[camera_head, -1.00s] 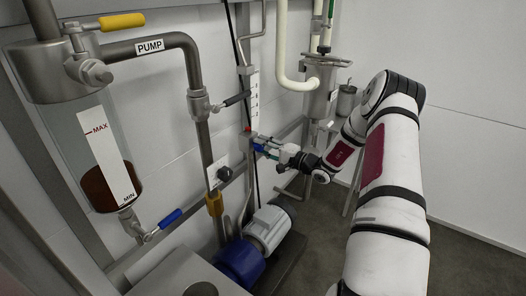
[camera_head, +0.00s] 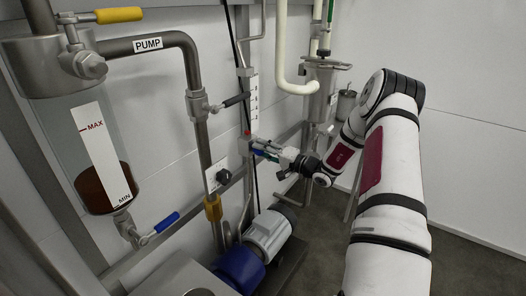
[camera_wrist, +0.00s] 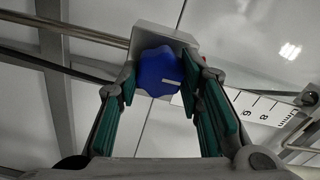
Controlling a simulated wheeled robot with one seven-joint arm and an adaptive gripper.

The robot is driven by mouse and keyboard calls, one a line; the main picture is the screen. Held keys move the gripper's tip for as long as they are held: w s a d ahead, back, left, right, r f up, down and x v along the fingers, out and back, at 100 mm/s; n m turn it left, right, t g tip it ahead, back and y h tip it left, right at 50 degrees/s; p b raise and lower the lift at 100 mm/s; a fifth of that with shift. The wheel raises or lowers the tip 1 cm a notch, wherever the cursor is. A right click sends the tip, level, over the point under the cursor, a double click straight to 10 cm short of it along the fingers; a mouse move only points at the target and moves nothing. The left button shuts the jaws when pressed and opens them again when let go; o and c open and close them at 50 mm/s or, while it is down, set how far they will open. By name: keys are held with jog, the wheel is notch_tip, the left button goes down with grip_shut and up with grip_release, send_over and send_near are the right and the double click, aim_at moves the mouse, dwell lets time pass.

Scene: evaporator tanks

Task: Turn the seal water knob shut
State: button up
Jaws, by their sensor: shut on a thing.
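In the head view my gripper (camera_head: 266,151) reaches left to the small block on the wall piping. The fingers mostly hide the knob there.
A flow scale (camera_wrist: 262,108) marked in l/min is beside the block. A pipe with a dark-handled valve (camera_head: 236,100) stands to the left. A pump motor (camera_head: 268,232) sits below, and a steel canister (camera_head: 320,92) hangs behind my arm.

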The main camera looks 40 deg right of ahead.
jog(key=o, duration=1.2)
jog(key=shift+c, duration=0.2)
jog(key=v, duration=1.2)
